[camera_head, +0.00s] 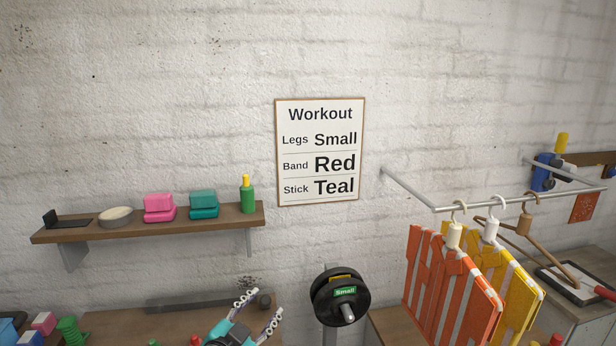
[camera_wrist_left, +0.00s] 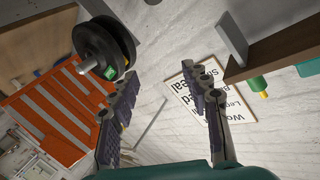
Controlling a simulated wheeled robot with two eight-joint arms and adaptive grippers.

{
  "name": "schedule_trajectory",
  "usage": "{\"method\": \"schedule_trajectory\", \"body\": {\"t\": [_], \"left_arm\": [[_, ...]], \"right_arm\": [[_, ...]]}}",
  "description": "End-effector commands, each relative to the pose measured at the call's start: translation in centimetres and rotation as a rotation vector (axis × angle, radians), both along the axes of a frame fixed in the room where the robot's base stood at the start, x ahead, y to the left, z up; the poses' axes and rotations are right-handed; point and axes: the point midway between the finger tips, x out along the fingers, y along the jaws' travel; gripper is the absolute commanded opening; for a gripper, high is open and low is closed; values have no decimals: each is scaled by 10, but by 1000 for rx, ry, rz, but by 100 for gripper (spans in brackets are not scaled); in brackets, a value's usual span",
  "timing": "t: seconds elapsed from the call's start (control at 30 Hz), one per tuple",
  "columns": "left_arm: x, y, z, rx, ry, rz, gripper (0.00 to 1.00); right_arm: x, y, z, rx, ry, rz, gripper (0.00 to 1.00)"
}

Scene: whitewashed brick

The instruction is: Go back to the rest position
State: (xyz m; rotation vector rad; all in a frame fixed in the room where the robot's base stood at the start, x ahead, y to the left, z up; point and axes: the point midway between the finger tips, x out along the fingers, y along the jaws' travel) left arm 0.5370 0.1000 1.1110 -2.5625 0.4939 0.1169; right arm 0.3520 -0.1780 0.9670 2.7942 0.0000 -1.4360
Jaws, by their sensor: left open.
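My left gripper (camera_head: 258,311) is at the bottom middle of the head view, with its two fingers spread and nothing between them. In the left wrist view the same gripper (camera_wrist_left: 168,100) shows open and empty, with the white wall behind the gap. My right gripper does not show in either view. A black weight plate with a green "Small" label (camera_head: 340,294) hangs on a peg to the right of my left gripper, apart from it. The plate (camera_wrist_left: 97,50) also shows at the upper left of the left wrist view.
A wooden shelf (camera_head: 140,230) with blocks and a green bottle (camera_head: 247,197) is at the left. A "Workout" sign (camera_head: 320,150) hangs on the wall. A metal rail (camera_head: 410,187) at the right holds orange striped (camera_head: 440,290) and yellow striped cloths on hangers. A wooden surface (camera_head: 120,325) lies below.

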Motion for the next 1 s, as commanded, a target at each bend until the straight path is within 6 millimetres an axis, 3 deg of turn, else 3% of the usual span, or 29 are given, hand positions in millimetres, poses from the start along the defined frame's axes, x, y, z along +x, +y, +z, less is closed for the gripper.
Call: {"method": "schedule_trajectory", "body": {"t": [0.37,0.63,0.77,0.9,1.0], "left_arm": [[-29,-8,-23,-69,154,-18,47],[-73,-4,-61,-147,390,40,47],[-107,12,-92,-198,562,149,47],[-149,43,-124,-256,733,357,47],[-170,63,-137,-286,795,486,47]], "right_arm": [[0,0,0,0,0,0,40],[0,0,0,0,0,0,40],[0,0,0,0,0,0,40],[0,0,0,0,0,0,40],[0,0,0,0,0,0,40]]}}
